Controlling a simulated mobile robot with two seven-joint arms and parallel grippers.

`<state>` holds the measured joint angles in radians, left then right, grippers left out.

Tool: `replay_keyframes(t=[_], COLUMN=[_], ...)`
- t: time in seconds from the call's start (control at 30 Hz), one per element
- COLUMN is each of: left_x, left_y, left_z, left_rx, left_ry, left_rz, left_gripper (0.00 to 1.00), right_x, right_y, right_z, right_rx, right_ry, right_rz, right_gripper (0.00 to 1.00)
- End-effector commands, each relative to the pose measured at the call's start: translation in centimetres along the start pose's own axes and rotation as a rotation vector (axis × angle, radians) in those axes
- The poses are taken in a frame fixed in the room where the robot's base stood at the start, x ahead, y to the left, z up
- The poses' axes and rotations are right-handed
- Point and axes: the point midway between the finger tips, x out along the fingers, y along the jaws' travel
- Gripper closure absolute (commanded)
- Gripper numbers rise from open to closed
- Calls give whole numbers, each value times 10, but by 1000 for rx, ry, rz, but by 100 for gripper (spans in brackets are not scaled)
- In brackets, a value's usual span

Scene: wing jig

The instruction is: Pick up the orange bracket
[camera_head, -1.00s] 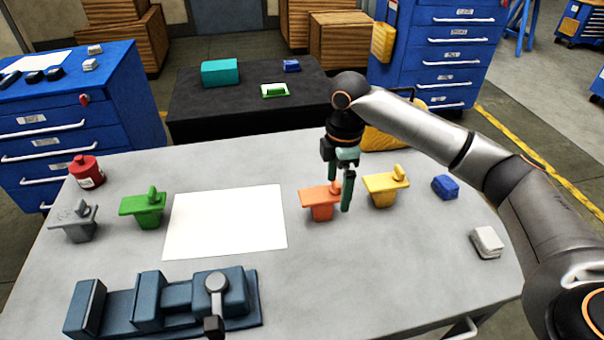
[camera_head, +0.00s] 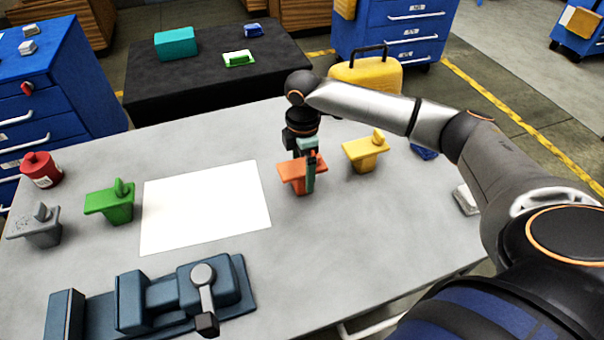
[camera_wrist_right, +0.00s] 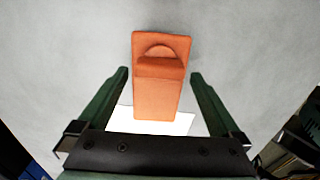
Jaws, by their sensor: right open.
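The orange bracket (camera_head: 291,176) stands upright on the grey table, right of the white sheet. In the right wrist view the bracket (camera_wrist_right: 158,98) lies between the two green fingers, with its raised tab facing the camera and a gap on each side. My right gripper (camera_head: 309,176) is lowered over the bracket and open; one finger hides part of the bracket in the head view. In the right wrist view the gripper (camera_wrist_right: 160,76) shows both fingers apart and holding nothing. My left gripper is not in view.
A yellow bracket (camera_head: 362,154) stands close to the right. A green bracket (camera_head: 108,205) and a grey bracket (camera_head: 38,233) stand at the left. The white sheet (camera_head: 205,207) lies flat. A blue vise (camera_head: 135,302) sits at the front.

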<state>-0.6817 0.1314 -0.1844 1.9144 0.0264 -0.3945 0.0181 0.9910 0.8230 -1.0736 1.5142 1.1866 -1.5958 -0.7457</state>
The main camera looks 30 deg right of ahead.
Motion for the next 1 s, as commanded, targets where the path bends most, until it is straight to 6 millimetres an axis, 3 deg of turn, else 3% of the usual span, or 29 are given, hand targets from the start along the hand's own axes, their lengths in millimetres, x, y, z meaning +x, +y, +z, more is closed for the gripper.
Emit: replay_keyframes(t=[0.2, 0.5, 1.0], left_x=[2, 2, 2], left_y=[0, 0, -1], left_z=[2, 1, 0], left_rx=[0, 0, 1], left_ry=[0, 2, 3], left_rz=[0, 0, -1], left_gripper=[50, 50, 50], right_x=[32, 37, 36], right_y=[2, 2, 2], right_z=[-1, -1, -1], right_rx=[-1, -1, -1], right_ry=[-1, 0, 0], right_rz=[-1, 1, 0], right_gripper=[0, 0, 55])
